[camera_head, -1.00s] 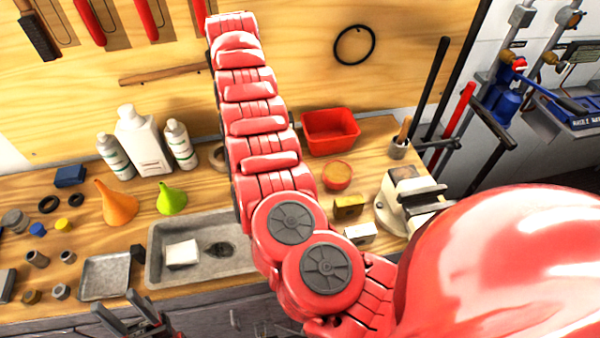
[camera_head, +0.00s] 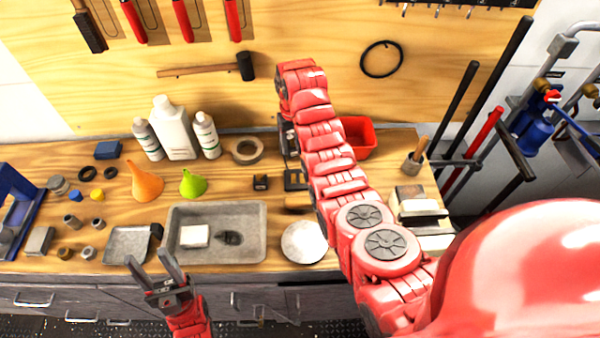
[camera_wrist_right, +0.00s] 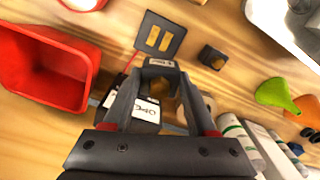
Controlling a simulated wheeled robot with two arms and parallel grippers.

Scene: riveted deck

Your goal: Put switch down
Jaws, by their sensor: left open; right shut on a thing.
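The switch (camera_wrist_right: 159,66) is a small dark grey block with a pale label on its edge. In the right wrist view it sits between the tips of my right gripper (camera_wrist_right: 160,74), which is shut on it above the wooden bench. A dark flat plate with gold pads (camera_wrist_right: 160,38) shows just beyond the switch; I cannot tell whether they touch. My left gripper (camera_head: 152,263) is open and empty in front of the bench's front edge.
A red bin (camera_wrist_right: 45,68) and a small black block (camera_wrist_right: 212,57) are near the right gripper. A grey tray (camera_head: 255,252), a white round dish (camera_head: 304,242), funnels (camera_head: 145,184) and bottles (camera_head: 174,130) stand on the bench. A tape roll (camera_head: 247,150) lies behind.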

